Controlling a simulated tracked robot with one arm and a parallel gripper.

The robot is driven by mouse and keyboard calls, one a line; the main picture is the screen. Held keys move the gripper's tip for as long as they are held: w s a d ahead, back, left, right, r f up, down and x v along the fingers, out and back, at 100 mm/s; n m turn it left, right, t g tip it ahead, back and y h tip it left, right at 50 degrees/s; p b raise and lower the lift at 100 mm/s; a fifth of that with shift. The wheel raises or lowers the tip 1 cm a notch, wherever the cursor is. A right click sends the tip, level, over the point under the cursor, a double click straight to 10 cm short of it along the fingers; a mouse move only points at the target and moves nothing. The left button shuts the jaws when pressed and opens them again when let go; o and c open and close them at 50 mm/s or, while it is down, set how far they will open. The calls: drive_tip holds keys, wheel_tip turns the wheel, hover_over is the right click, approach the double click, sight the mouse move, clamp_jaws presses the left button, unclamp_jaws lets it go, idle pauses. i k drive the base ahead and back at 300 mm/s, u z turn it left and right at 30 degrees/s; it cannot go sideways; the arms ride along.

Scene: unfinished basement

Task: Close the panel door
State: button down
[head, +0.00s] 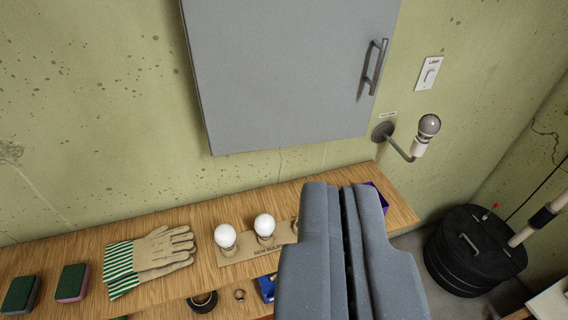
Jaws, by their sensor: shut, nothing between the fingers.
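The grey panel door (285,75) is on the wall at the top centre, and its upper part is cut off by the picture edge. Its dark bar handle (375,66) is near the right edge. The door looks flat against its box or nearly so; I cannot tell whether a small gap is left. My gripper (342,188) is shut and empty, at the lower centre right. In the picture it shows below the door and in front of the shelf, apart from the handle.
A wooden shelf (85,250) below holds gloves (150,258), sponges (72,282) and white bulbs on a board (243,255). A black bin (470,250) stands at right.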

sight(271, 73)
drive_tip(key=z, duration=0.5)
drive_tip(key=k, duration=1.15)
drive_tip(key=z, duration=0.2)
drive_tip(key=i, duration=0.35)
drive_tip(key=u, duration=0.65)
drive_tip(key=i, duration=1.3)
drive_tip(key=z, duration=0.35)
